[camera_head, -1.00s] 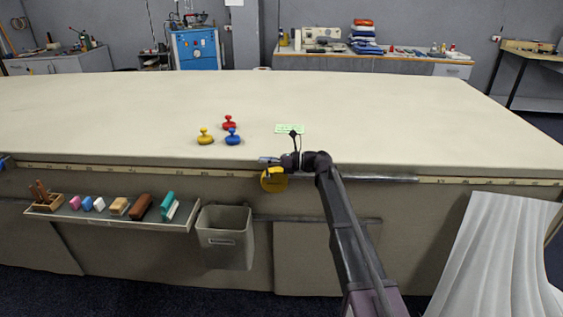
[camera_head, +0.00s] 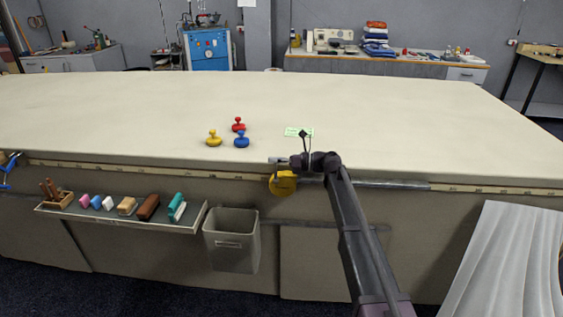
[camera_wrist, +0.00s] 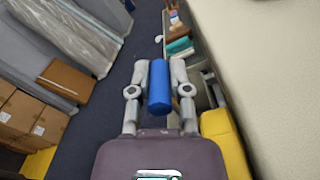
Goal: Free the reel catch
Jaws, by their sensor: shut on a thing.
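A round yellow reel (camera_head: 283,184) hangs at the front edge of the cloth table (camera_head: 400,120), beside my gripper (camera_head: 283,161). Part of the yellow body also shows at the right of my gripper in the wrist view (camera_wrist: 222,142). In the wrist view, my gripper (camera_wrist: 159,72) is shut on a blue cylinder (camera_wrist: 159,90), one finger on each side. I cannot tell how the cylinder joins the reel. In the head view my gripper is small, and its hold there is hard to make out.
Yellow, red and blue knobbed weights (camera_head: 241,140) stand on the table left of my gripper. A green card (camera_head: 298,132) lies behind it. A grey bin (camera_head: 231,240) and a tool tray (camera_head: 120,218) hang on the front. White draped cloth (camera_head: 505,262) is at the right.

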